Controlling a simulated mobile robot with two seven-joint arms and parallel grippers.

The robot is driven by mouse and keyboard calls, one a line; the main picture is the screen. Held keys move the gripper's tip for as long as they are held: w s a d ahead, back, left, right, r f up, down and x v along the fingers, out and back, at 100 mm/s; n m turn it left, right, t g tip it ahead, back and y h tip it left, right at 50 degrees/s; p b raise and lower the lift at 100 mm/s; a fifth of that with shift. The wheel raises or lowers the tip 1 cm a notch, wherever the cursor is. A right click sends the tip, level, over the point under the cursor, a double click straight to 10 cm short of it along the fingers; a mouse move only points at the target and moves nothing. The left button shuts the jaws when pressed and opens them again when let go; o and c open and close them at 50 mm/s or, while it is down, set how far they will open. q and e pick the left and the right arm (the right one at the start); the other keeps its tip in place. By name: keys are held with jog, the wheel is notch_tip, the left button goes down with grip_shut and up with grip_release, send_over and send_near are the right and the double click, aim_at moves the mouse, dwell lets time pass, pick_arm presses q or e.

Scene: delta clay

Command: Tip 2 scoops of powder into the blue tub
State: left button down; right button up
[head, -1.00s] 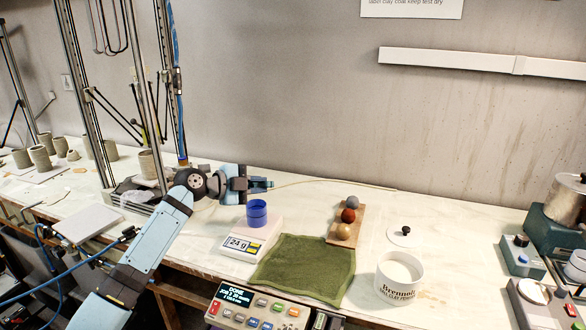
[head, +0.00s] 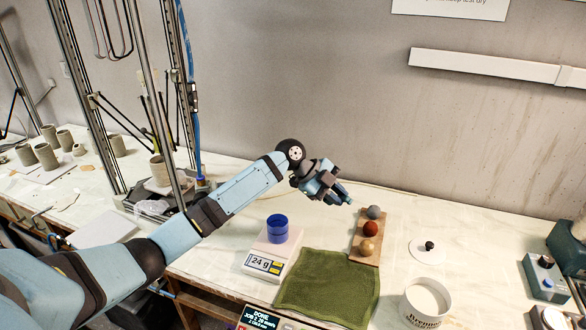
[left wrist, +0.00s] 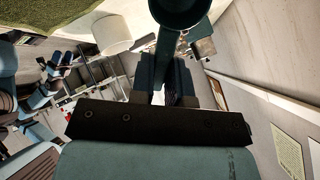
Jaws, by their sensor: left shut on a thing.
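The blue tub (head: 277,230) stands upright on a white scale (head: 265,262) that reads 24 g. A white tub of pale powder (head: 428,297) stands at the lower right of the head view; a white tub also shows in the left wrist view (left wrist: 112,33). My left gripper (head: 338,196) is up over the back of the table, right of the blue tub and apart from both tubs. It is shut on the handle of a dark teal scoop (left wrist: 180,12), seen in the left wrist view. The scoop's contents are hidden. My right gripper is out of view.
A wooden board (head: 367,245) with three balls lies behind and beside a green cloth (head: 326,287). A white lid (head: 428,250) with a black knob lies behind the powder tub. Metal posts (head: 160,100) rise at left. Equipment stands at the right edge.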

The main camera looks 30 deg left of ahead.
pick_arm(q)
jog(key=s+a+r+n+g+y+p, duration=0.1)
jog(key=s+a+r+g+y+p, duration=0.1)
jog(key=s+a+g+p, duration=0.3)
jog(key=s+a+y+p, duration=0.1)
jog(key=s+a+p, duration=0.1)
jog(key=s+a, duration=0.1)
jog(key=shift+s+a+n, duration=0.3)
jog(key=shift+s+n, duration=0.1)
jog(key=shift+s, duration=0.2)
jog(key=shift+r, duration=0.15)
notch_tip(320, 180, up, 3)
jog(key=shift+f+p, duration=0.1)
jog(key=shift+p, duration=0.7)
